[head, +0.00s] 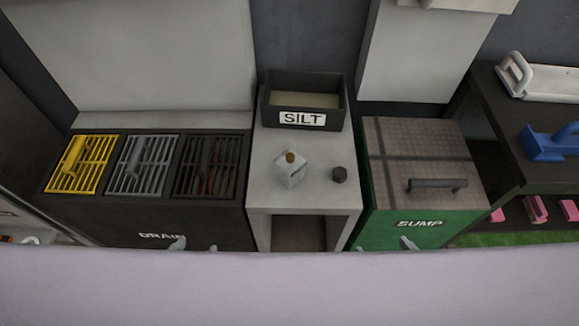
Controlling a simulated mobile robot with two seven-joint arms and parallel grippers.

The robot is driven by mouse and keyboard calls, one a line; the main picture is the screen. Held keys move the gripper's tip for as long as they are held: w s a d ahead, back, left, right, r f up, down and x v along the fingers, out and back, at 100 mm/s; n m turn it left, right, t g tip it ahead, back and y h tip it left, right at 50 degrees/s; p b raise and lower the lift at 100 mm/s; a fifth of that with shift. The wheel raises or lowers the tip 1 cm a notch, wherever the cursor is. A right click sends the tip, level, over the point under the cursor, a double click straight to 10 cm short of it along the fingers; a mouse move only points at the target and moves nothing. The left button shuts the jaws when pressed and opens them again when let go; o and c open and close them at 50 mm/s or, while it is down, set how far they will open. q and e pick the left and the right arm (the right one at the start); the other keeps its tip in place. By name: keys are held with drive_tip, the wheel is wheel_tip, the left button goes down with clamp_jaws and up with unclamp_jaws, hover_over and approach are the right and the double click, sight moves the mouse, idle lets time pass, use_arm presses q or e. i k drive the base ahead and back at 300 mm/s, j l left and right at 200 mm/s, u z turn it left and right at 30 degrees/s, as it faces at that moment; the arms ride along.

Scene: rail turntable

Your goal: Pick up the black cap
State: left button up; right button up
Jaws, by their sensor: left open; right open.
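The black cap (339,174) is a small dark many-sided piece. It sits on the right part of the grey stand (262,150), to the right of a pale grey bottle-like block (289,172) with a brown top. Only the fingertips of my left gripper (195,246) show, spread apart in front of the drain box. The fingertips of my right gripper (385,246) show apart in front of the green sump box. Both grippers are open, below the cap in the picture and away from it. The rest of both is hidden by a pale band along the bottom.
A dark SILT bin (303,119) stands behind the cap. The drain box (130,215) at left bears yellow, grey and dark grates. The sump box (425,225) at right has a brown lid with a raised handle (437,184). A dark shelf (485,120) holds blue and pink items.

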sight(339, 172)
drive_tip(key=z, duration=1.5)
drive_tip(key=j+z, duration=0.25)
drive_tip(key=k+j+z, duration=0.1)
drive_tip(key=j+z, duration=0.15)
drive_tip(key=k+j, duration=0.1)
drive_tip(key=j, duration=0.35)
